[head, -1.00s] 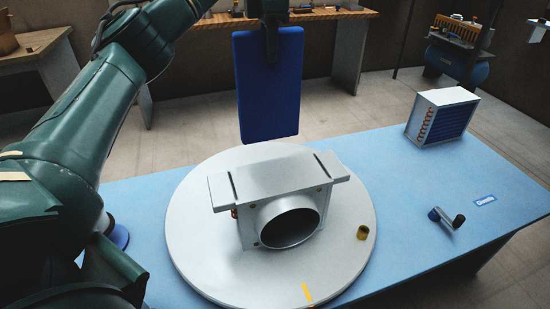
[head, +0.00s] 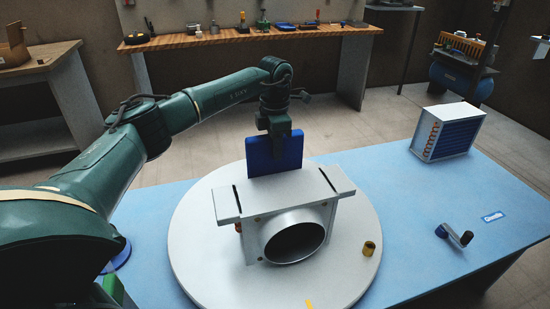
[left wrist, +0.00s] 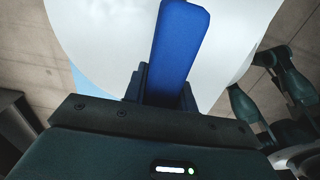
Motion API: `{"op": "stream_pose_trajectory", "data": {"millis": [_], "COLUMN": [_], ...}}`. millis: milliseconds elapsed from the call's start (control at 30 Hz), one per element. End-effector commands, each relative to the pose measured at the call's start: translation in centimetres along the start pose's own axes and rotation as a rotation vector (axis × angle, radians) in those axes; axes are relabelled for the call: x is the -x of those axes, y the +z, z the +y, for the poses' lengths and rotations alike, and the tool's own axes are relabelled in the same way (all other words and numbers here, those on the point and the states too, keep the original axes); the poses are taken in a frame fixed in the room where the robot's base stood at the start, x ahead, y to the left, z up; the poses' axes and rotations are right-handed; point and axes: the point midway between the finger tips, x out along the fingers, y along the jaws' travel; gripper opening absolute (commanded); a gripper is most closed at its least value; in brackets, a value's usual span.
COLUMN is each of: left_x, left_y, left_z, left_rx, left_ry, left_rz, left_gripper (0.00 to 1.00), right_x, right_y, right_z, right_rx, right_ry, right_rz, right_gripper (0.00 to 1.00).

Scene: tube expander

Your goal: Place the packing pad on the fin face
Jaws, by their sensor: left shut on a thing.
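The blue packing pad (head: 262,158) hangs upright behind the grey-white metal unit, its lower part hidden by the unit in the head view. My left gripper (head: 275,133) is shut on its top edge; the pad (left wrist: 180,45) also shows between the fingers in the left wrist view. The unit (head: 285,193) has a round duct opening at the front and a flanged top, and stands on a round white turntable (head: 210,265). Its fin face is not visible, so I cannot tell whether the pad touches it. My right gripper is not in view.
The turntable sits on a blue table (head: 420,200). A brass cylinder (head: 369,248) stands on the turntable's right side. A finned coil block (head: 447,132) and a small dark-ended crank piece (head: 455,234) lie on the right, with clear table between.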

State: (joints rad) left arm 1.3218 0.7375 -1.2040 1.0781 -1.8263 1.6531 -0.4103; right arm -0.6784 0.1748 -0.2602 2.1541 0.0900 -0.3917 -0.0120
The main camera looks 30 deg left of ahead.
Motion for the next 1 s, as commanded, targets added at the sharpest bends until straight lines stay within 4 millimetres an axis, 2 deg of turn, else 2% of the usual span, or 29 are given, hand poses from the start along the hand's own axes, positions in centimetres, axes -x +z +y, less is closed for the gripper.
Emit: {"op": "stream_pose_trajectory", "data": {"millis": [200,300,600,633,900,1000], "left_x": [-3.1,-4.0,-4.2,-4.3,-4.2,-4.2], "left_y": [-0.1,-0.1,0.0,0.0,0.0,0.0], "left_z": [-0.1,0.0,0.0,0.0,0.0,0.0], "left_rx": [0.0,0.0,0.0,0.0,0.0,0.0], "left_ry": [-0.003,-0.001,0.0,0.0,-0.001,-0.001], "left_rz": [0.003,0.002,0.001,0.001,0.001,0.001], "left_gripper": [0.0,0.0,0.0,0.28,0.49,0.49], "right_x": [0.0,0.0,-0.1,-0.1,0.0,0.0], "right_y": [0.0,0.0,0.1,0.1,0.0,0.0], "right_z": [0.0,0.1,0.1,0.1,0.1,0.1], "right_rx": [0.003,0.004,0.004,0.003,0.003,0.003], "right_ry": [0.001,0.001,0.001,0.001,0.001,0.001], "right_rz": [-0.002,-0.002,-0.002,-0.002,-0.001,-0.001], "right_gripper": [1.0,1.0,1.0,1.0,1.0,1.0]}}
